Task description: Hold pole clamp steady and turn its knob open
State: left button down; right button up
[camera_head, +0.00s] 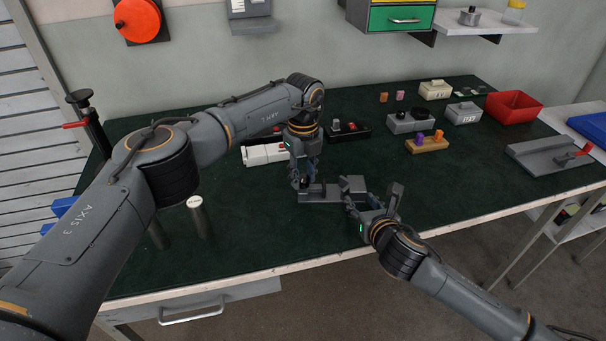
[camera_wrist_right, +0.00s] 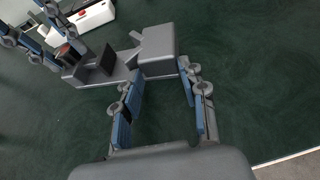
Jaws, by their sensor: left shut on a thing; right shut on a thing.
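The pole clamp (camera_head: 330,191) is a dark grey piece lying on the green bench mat, with a block at its right end. It also shows in the right wrist view (camera_wrist_right: 155,42), with a notch and an upright plate. My right gripper (camera_head: 362,197) is shut on the block end, its blue-padded fingers (camera_wrist_right: 163,72) on either side. My left gripper (camera_head: 303,182) comes down at the clamp's left end and is shut on the knob. The knob shows as a small brownish part (camera_wrist_right: 66,49) in the right wrist view, mostly hidden by the left fingers (camera_wrist_right: 57,45).
Behind my left gripper are a white box (camera_head: 264,154) and a dark tray (camera_head: 348,131). Several small housings, a red bin (camera_head: 514,107) and a grey plate with a red lever (camera_head: 553,155) are at the right. Metal cylinders (camera_head: 199,217) stand at the left. The front mat is clear.

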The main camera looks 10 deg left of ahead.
aim_at(303, 178)
pick_arm(q)
jog(key=shift+d+n, duration=0.15)
jog(key=shift+n, duration=0.35)
dwell(1.6)
dwell(0.4)
jog(key=c, duration=1)
grip_release()
jog(key=shift+r, duration=0.1)
notch_tip(303, 178, up, 12)
jog(key=shift+f, duration=0.1)
